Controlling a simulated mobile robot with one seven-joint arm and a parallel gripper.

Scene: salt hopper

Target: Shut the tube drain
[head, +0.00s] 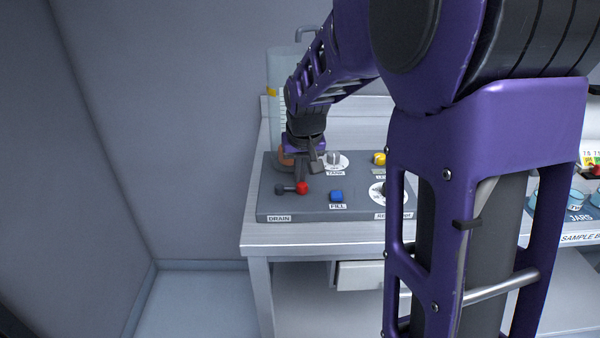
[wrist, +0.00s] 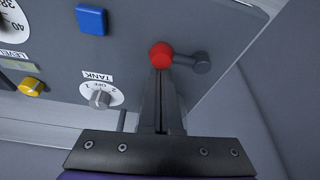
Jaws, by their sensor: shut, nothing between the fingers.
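The drain lever has a red knob (head: 302,188) and a dark pivot (head: 280,189) to its left, above the DRAIN label on the grey control panel (head: 300,213). In the wrist view the red knob (wrist: 161,54) overlaps the tips of my shut fingers, and the pivot (wrist: 202,63) is to its right. My gripper (head: 301,179) is shut and empty, pointing down just behind the knob; the fingers also show in the wrist view (wrist: 161,74). I cannot tell whether they touch the knob. The clear tube (head: 278,65) stands behind the panel, partly hidden by my arm.
The panel also carries a blue FILL button (head: 336,196), a TANK knob (head: 334,158), a yellow LEVEL button (head: 379,159) and a dial (head: 378,194) partly hidden by my arm. Jars (head: 575,195) stand at the right. A wall (head: 130,130) rises left of the bench.

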